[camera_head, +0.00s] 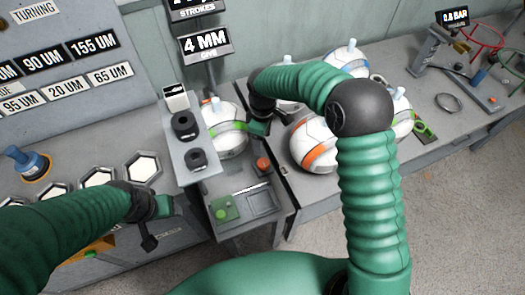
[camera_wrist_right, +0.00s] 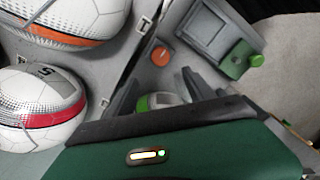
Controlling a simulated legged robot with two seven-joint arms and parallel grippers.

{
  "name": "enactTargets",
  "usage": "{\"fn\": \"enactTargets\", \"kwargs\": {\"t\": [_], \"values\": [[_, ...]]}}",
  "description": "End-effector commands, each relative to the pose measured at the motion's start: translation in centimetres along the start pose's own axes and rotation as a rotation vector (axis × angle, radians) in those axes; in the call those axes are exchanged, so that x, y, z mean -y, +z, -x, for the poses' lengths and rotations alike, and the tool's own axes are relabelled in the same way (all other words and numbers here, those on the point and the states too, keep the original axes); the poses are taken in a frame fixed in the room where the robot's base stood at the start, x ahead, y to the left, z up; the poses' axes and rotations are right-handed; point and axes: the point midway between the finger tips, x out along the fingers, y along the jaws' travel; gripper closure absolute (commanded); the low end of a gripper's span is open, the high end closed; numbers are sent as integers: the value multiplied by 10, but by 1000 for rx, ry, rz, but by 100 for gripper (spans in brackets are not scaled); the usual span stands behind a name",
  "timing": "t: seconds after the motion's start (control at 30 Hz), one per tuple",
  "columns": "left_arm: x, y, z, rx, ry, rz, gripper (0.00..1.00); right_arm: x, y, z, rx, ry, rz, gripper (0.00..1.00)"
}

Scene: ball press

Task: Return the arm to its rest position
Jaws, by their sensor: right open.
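My right arm (camera_head: 370,200) reaches up from the lower right and bends left. Its gripper (camera_wrist_right: 160,78) is open in the wrist view, with its two dark fingers apart. A small part of the green-striped ball (camera_wrist_right: 157,101) shows between the fingers' bases; I cannot tell whether they touch it. In the head view that white ball (camera_head: 228,140) sits at the press, and the right gripper (camera_head: 258,126) is just right of it, partly hidden. My left gripper (camera_head: 150,238) hangs at lower left by the bench with hexagonal openings; its finger gap is unclear.
A press panel holds an orange button (camera_head: 263,164) and a green button (camera_head: 222,214). An orange-striped ball (camera_head: 312,150) and others sit on the right table, close under my right arm. A grey bracket with dark rings (camera_head: 185,125) stands left of the press. The floor at lower right is clear.

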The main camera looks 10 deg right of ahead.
Motion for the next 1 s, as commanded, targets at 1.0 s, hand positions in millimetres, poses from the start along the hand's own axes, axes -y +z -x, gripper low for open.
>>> {"fn": "enactTargets", "kwargs": {"t": [1.0], "values": [[0,0,0,0,0,0,38,55,96,48,-78,88,-483,38]]}}
